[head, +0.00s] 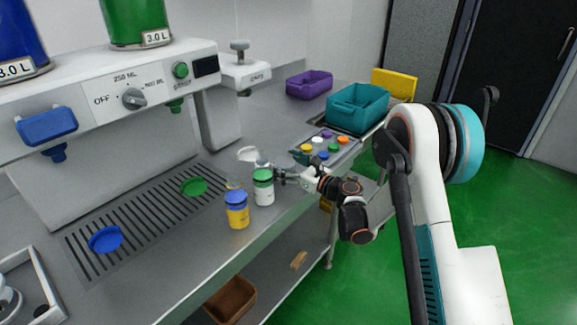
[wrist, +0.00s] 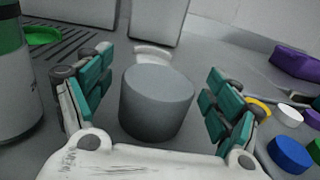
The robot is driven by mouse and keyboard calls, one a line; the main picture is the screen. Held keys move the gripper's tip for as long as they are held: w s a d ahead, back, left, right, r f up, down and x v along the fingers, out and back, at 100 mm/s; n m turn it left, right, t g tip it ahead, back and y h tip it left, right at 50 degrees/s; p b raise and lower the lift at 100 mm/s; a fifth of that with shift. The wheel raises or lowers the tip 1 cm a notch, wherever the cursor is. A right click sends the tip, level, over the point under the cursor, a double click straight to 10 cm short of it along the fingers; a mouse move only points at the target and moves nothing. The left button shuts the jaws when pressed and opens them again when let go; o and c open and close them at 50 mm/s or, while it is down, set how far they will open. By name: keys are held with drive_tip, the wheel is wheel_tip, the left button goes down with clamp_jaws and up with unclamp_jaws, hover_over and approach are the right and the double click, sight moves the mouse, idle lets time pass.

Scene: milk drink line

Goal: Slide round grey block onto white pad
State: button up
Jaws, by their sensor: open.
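The round grey block (wrist: 157,105) stands upright on the steel counter, between the open fingers of my gripper (wrist: 160,78) in the wrist view. A gap shows between the block and the fingers on both sides. The white pad (wrist: 153,54) lies flat just beyond the block, partly hidden by it. In the head view the white pad (head: 247,154) lies beyond my gripper (head: 280,174), which is low over the counter beside a green-lidded bottle (head: 263,189). The block is mostly hidden there by the bottle and gripper.
The green-lidded bottle stands close to my left finger. A blue-lidded yellow bottle (head: 237,212) stands nearer the counter edge. A tray of coloured caps (head: 345,149), a teal bin (head: 357,107) and a purple bin (wrist: 296,60) are to the right. A drip grate (head: 140,245) lies left.

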drive_tip(key=shift+c, duration=0.6)
drive_tip(key=c, duration=1.2)
drive_tip(key=shift+x, duration=2.95)
drive_tip(key=shift+s, duration=0.1)
drive_tip(key=shift+x, duration=3.1)
drive_tip(key=shift+s+a+r, duration=0.1)
drive_tip(key=shift+x, duration=2.7)
drive_tip(key=shift+s+a, duration=0.1)
drive_tip(key=o, duration=1.3)
drive_tip(key=shift+c, duration=0.2)
